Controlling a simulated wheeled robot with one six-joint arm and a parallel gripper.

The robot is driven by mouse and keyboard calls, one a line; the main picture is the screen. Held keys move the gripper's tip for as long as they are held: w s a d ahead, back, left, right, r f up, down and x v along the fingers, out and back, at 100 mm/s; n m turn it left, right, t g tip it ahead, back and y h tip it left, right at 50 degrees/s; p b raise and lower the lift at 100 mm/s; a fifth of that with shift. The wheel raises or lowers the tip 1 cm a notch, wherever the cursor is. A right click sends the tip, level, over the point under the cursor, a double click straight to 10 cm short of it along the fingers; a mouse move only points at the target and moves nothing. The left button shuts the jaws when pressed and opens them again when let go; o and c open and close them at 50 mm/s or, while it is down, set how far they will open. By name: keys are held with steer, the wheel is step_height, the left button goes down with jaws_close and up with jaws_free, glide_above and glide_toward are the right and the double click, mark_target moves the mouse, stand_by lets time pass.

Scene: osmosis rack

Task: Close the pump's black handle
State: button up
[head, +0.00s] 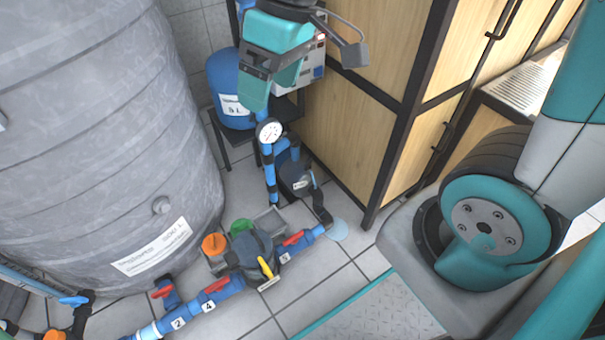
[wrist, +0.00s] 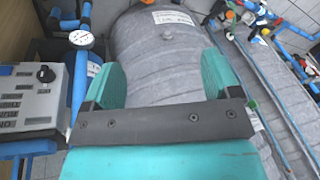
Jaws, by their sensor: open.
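A dark pump (head: 250,250) stands low on the floor in the head view, in the blue pipe line in front of the grey tank. I cannot tell for sure which part is the black handle. My gripper (head: 253,95) is high above, in front of the blue vessel. In the wrist view my gripper (wrist: 160,65) is open, with nothing between its teal fingers.
The large grey tank (head: 90,130) fills the left. A wooden cabinet (head: 360,100) stands right of my gripper. A gauge (head: 269,131) on a blue pipe rises below it. Red valve handles (head: 216,285) sit along the floor pipe. A grey control box (wrist: 30,95) is at left.

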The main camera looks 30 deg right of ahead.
steer(key=w+d+f+h+b, duration=0.1)
steer(key=w+d+f+b, duration=0.2)
steer(key=f, duration=0.4)
steer(key=w+d+f+b, duration=0.1)
steer(key=w+f+b, duration=0.3)
steer(key=w+f, duration=0.2)
steer(key=h+b, duration=0.2)
steer(key=b, duration=1.4)
glide_above(308, 161)
steer(key=shift+g, duration=0.3)
step_height(308, 161, down, 34)
steer(key=shift+s+r, duration=0.1)
step_height(308, 161, down, 8)
steer(key=b, duration=0.4)
steer(key=shift+r+b, duration=0.15)
steer(key=shift+b, duration=0.15)
steer(key=shift+r, duration=0.1)
steer(key=c, duration=0.9)
